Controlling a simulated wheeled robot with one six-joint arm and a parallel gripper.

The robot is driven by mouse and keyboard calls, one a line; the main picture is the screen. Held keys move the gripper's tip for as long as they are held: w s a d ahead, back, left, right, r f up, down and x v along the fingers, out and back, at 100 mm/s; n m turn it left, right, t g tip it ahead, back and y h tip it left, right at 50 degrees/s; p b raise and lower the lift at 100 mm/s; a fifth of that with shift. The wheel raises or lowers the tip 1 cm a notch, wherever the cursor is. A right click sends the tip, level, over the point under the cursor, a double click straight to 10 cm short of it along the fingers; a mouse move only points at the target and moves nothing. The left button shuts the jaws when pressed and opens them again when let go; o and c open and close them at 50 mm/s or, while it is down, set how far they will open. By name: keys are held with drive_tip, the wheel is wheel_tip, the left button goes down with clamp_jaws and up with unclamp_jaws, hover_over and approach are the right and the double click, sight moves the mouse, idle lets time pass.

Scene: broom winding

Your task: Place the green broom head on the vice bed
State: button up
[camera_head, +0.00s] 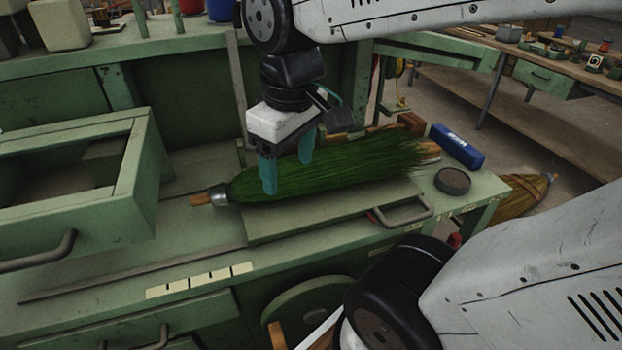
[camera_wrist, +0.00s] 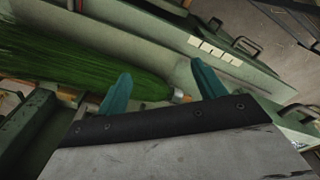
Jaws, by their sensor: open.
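The green broom head (camera_head: 345,167) lies on its side on the green workbench, partly over a raised green plate with a handle (camera_head: 330,208) that may be the vice bed. Its metal collar and wooden stub (camera_head: 212,196) point left and its bristles spread right. My gripper (camera_head: 286,176) points down at the broom head, its teal fingers apart, one in front of the bristles and one toward the back. In the wrist view the broom head (camera_wrist: 75,62) runs toward the gap between the open fingers (camera_wrist: 160,85). I cannot tell whether the fingers touch it.
An open drawer-like green box (camera_head: 75,190) stands at the left. A blue box (camera_head: 457,146) and a dark round tin (camera_head: 453,181) sit near the bench's right end. A straw broom (camera_head: 520,198) is beyond that end.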

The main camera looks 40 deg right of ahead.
drive_tip(key=s+m, duration=0.1)
drive_tip(key=s, duration=0.1)
drive_tip(key=s+f+m, duration=0.1)
drive_tip(key=s, duration=0.1)
drive_tip(key=shift+s+d+f+m, duration=0.1)
drive_tip(key=shift+s+d+m, duration=0.1)
drive_tip(key=shift+s+m, duration=0.2)
